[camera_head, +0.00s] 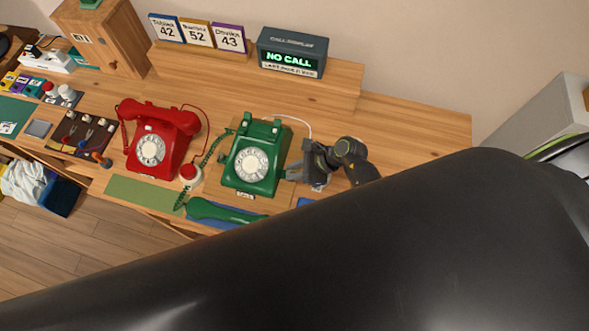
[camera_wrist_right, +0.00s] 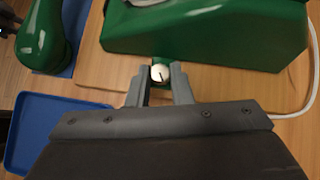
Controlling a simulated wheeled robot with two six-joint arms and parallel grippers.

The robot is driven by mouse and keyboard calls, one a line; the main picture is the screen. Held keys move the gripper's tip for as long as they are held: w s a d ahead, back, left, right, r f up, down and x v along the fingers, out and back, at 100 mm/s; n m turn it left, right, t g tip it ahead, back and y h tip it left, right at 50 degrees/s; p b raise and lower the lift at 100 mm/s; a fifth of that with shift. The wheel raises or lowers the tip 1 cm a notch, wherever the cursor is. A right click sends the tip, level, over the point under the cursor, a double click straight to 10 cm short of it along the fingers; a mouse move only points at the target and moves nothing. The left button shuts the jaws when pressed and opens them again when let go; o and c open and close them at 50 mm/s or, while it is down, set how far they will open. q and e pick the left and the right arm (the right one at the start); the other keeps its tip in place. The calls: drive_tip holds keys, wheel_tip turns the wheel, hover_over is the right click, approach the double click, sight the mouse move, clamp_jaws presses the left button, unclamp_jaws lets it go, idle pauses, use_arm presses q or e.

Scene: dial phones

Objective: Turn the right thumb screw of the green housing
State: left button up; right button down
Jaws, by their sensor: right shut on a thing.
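The green phone housing (camera_head: 262,132) with a white dial stands on a wooden board on the desk. It also shows in the wrist view (camera_wrist_right: 205,32) at the top. My right gripper (camera_head: 297,174) is at the housing's right side. In the wrist view its fingers (camera_wrist_right: 161,82) are shut on the thumb screw, one on either side. My left gripper does not show.
The green handset (camera_head: 222,212) lies off the housing on a blue mat. A red phone (camera_head: 160,140) stands to the left. A blue tray (camera_wrist_right: 40,118) lies left of my gripper in the wrist view. A white cable (camera_head: 300,122) runs behind the housing. My dark arm link hides the lower right.

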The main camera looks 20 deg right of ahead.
drive_tip(key=m+t+p, duration=0.1)
drive_tip(key=m+t+h, duration=0.1)
drive_tip(key=m, duration=0.1)
drive_tip(key=shift+s+a+r+p, duration=0.1)
drive_tip(key=shift+s+r+p, duration=0.1)
drive_tip(key=shift+p, duration=0.2)
drive_tip(key=m+t+h+p, duration=0.1)
drive_tip(key=m+h+p, duration=0.1)
drive_tip(key=m, duration=0.1)
drive_tip(key=shift+s+a+t, duration=0.1)
drive_tip(key=shift+a+t, duration=0.05)
drive_tip(key=shift+t, duration=0.25)
drive_tip(key=shift+a+f+m+t+h+p, duration=0.15)
drive_tip(key=shift+m+t+h+p, duration=0.35)
drive_tip(key=shift+m+h, duration=0.8)
drive_tip(key=shift+m, duration=0.5)
drive_tip(key=c, duration=1.3)
unclamp_jaws()
drive_tip(key=shift+s, duration=0.1)
drive_tip(key=shift+f+n+y, duration=0.1)
drive_tip(key=shift+n+y, duration=0.2)
drive_tip(key=shift+y, duration=0.1)
